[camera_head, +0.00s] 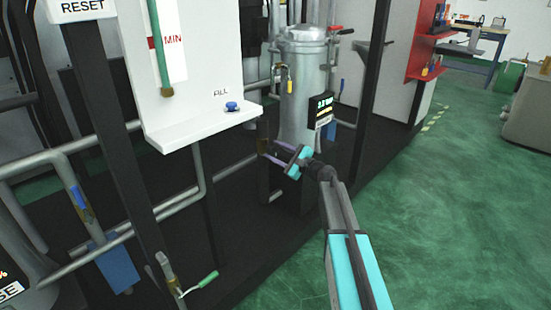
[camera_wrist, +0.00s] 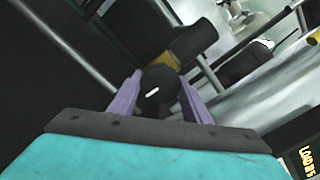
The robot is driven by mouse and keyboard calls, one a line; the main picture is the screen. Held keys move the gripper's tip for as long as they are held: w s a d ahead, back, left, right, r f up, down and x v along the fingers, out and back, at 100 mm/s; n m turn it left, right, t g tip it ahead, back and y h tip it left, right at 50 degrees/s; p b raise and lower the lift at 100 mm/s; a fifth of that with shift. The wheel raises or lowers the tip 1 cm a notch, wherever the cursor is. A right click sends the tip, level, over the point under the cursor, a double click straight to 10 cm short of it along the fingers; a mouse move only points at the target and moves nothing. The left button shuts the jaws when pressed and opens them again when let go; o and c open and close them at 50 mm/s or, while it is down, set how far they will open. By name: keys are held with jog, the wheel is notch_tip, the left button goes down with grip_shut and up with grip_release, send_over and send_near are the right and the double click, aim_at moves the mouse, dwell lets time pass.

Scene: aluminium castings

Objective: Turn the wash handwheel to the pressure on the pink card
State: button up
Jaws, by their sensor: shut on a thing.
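My gripper (camera_head: 272,154) reaches to the pipework beside the grey metal filter housing (camera_head: 303,85). In the wrist view its two purple fingers (camera_wrist: 157,97) are shut on a dark rounded part (camera_wrist: 158,84), which has a brass-coloured piece behind it. This appears to be the wash handwheel; its rim and any marks cannot be made out. In the head view the held part is small, dark and mostly hidden by the fingers. A black display (camera_head: 321,107) with green digits hangs on the housing's front; the digits are too small to read surely. I see no pink card.
A white panel (camera_head: 205,112) with a blue knob (camera_head: 232,106) on its ledge stands left of the gripper. Pipes and dark frame posts (camera_head: 371,80) surround the housing. A green-handled valve (camera_head: 207,279) sits low at the left. Green floor (camera_head: 450,220) is open at the right.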

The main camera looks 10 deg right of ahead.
jog(key=n+b, duration=0.1)
jog(key=n, duration=0.1)
jog(key=n+b, duration=0.1)
jog(key=b, duration=0.1)
jog(key=n+b, duration=0.2)
jog(key=shift+a+f+n, duration=0.15)
jog(key=shift+f+n, duration=0.1)
jog(key=shift+n, duration=0.05)
jog(key=shift+r+n+b, duration=0.15)
jog(key=shift+n+b, duration=0.95)
jog(key=shift+b, duration=0.05)
jog(key=shift+r, duration=0.1)
jog(key=o, duration=1.1)
jog(key=shift+p+v, duration=0.3)
jog(key=shift+v, duration=0.6)
jog(key=p+v, duration=0.3)
jog(key=v, duration=0.9)
